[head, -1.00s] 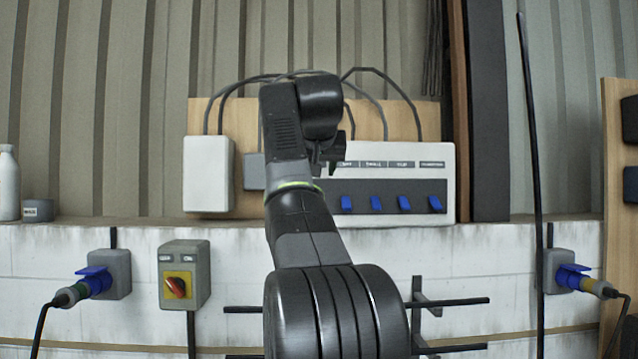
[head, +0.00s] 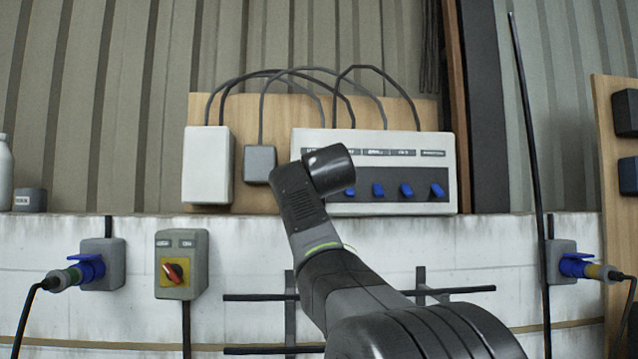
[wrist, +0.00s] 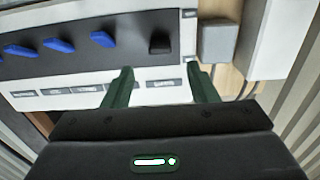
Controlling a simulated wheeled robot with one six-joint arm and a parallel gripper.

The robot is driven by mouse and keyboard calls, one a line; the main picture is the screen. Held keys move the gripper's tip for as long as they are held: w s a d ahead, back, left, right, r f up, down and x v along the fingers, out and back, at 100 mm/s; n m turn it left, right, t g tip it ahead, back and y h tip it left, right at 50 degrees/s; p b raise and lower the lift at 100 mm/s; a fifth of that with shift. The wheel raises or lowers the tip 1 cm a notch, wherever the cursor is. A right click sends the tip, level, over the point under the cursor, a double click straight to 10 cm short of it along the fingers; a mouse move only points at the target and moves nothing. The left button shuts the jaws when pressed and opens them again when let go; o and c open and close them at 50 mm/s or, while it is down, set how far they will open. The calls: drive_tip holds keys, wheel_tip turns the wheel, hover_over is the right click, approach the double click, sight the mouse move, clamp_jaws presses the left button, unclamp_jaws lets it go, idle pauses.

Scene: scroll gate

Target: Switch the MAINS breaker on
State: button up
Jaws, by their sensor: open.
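The breaker box (head: 300,140) is a pale panel on a wooden board, with a dark strip holding several blue levers (head: 407,190) and a row of labels above them. In the wrist view the box (wrist: 125,8) appears turned over, with blue levers (wrist: 103,39) and one black lever (wrist: 160,45) at the end of the row. I cannot read the label by the black lever; in the head view my arm hides that lever. My gripper (wrist: 158,68) is open and empty, its two green fingers on either side of the black lever's column, by the label row. The head view hides it behind my arm.
A white box (head: 207,166) and small grey box (head: 260,164) stand left of the breaker box, with cables looping above. Below are a red rotary switch (head: 174,271), blue plugs (head: 88,267) and dark wall rails (head: 450,292). A thin dark pole (head: 527,120) stands right.

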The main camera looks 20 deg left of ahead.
drive_tip(key=p+x, duration=0.3)
drive_tip(key=x, duration=0.7)
drive_tip(key=shift+c, duration=0.2)
